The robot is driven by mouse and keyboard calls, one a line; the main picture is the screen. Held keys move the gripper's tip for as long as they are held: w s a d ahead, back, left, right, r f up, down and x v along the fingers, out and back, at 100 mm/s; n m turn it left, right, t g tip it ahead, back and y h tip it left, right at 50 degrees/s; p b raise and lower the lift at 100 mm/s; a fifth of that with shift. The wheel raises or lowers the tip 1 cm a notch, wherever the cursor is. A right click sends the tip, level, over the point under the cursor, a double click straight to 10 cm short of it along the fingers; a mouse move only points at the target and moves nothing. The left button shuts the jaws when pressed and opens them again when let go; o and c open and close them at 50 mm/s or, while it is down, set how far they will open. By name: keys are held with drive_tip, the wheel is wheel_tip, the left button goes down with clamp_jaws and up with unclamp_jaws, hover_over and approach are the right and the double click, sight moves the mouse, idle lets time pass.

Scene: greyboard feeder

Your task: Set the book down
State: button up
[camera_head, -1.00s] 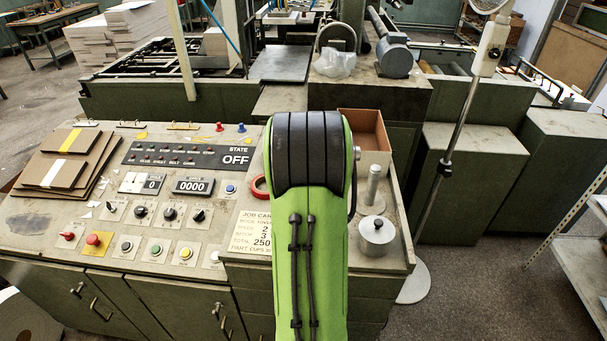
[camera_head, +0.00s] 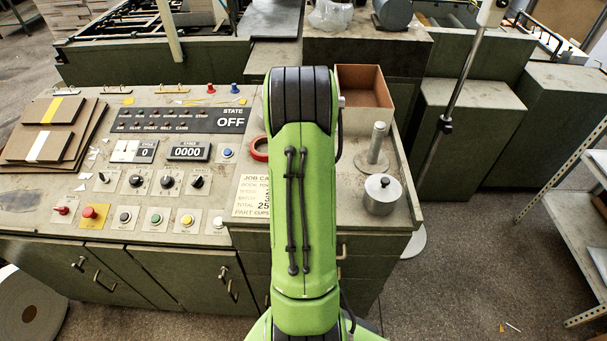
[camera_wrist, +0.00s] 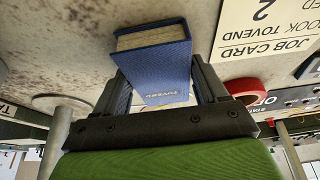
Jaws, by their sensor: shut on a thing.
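A blue book (camera_wrist: 155,62) with pale page edges and the word TOVEND on it shows in the wrist view. My gripper (camera_wrist: 162,75) is shut on it, one finger on each side. The worn grey console top (camera_wrist: 65,40) lies behind the book. I cannot tell whether the book touches the top or hangs above it. In the head view my green arm hides both the gripper and the book.
Near the book are the job card (camera_head: 252,196), a red tape ring (camera_head: 259,149), an open cardboard box (camera_head: 364,88), an upright metal post (camera_head: 376,145) and a round lidded metal pot (camera_head: 382,194). Brown boards (camera_head: 55,130) lie at the left, beyond knobs and buttons.

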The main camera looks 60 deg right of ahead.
drive_tip(key=o, duration=0.7)
drive_tip(key=shift+f, duration=0.2)
drive_tip(key=o, duration=0.4)
drive_tip(key=shift+r, duration=0.1)
drive_tip(key=shift+o, duration=0.2)
